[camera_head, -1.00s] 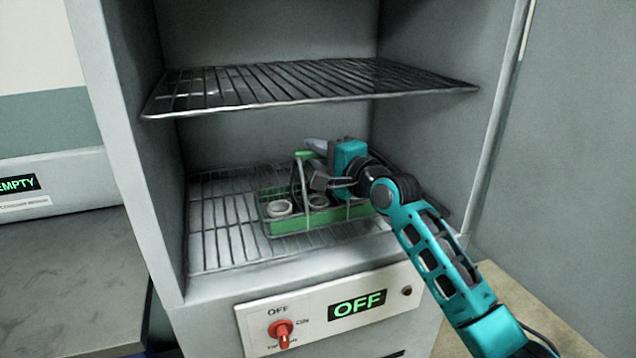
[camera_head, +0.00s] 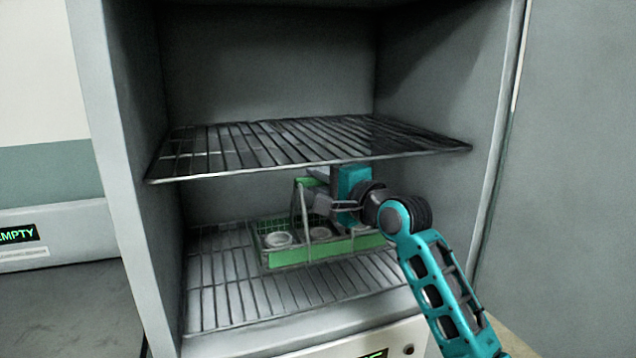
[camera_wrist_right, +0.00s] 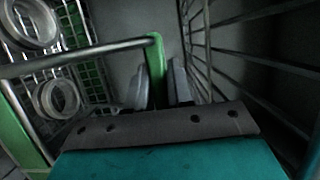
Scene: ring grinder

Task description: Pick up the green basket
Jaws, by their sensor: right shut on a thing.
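The green basket (camera_head: 335,248) is inside the cabinet, at the lower wire shelf. It has green sides, a handle frame and round pale containers (camera_head: 277,239) in it. My right gripper (camera_head: 318,205) is shut on the basket's handle. In the right wrist view the green handle post (camera_wrist_right: 156,70) passes between the two fingers (camera_wrist_right: 158,88), and two round containers (camera_wrist_right: 57,98) sit in the basket at the left. The basket looks level and slightly raised, though I cannot tell how far it is off the shelf. My left gripper is not in view.
The upper wire shelf (camera_head: 300,145) is close above my right gripper. The lower wire shelf (camera_head: 225,300) has bare room in front of the basket. Cabinet walls (camera_head: 440,85) stand on both sides. A unit with an "EMPTY" display (camera_head: 18,234) is at the left.

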